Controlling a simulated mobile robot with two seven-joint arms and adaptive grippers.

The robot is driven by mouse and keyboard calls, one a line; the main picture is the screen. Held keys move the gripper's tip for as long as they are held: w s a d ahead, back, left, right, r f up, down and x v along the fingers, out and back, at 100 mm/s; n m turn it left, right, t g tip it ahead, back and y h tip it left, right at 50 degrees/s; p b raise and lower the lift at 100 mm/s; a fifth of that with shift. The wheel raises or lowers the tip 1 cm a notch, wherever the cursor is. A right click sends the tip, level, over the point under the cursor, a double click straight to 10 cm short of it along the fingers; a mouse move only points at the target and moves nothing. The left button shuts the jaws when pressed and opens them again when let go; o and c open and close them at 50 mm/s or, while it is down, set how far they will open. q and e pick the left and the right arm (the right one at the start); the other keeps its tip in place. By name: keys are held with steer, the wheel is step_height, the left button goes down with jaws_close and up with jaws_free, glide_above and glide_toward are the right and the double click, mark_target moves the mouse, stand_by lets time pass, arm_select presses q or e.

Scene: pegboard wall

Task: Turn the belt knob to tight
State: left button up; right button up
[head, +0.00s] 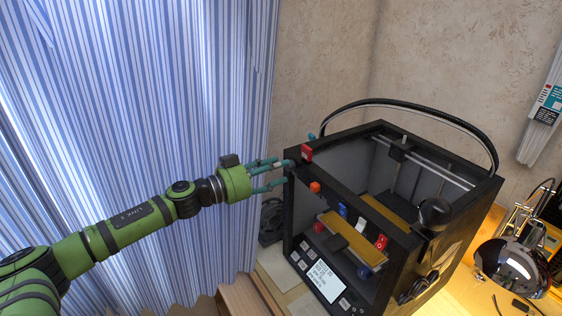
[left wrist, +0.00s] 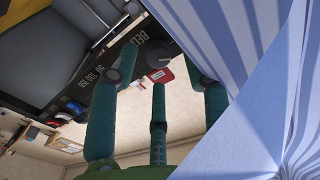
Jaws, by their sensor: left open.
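The black 3D printer (head: 382,128) stands at the right in the head view. In the left wrist view, a dark round knob (left wrist: 156,53) sits on its black frame beside lettering that reads "BEL" before it is cut off. The knob's pointer and setting cannot be made out. My left gripper (head: 286,172) is at the printer's left upper edge, with its teal fingers apart. In the left wrist view, the fingers (left wrist: 160,66) are spread around the knob's place, and contact cannot be told. The knob is not discernible in the head view. My right gripper is not in view.
A red part (head: 306,153) is at the printer's near left top corner, close to my fingers. An orange knob (head: 315,187) and a lit screen (head: 318,272) are on its front. A striped curtain (head: 140,90) hangs at the left. A chrome lamp (head: 512,262) stands at the right.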

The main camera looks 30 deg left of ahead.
arm_select(q)
steer(key=shift+x, duration=0.9)
jaws_close()
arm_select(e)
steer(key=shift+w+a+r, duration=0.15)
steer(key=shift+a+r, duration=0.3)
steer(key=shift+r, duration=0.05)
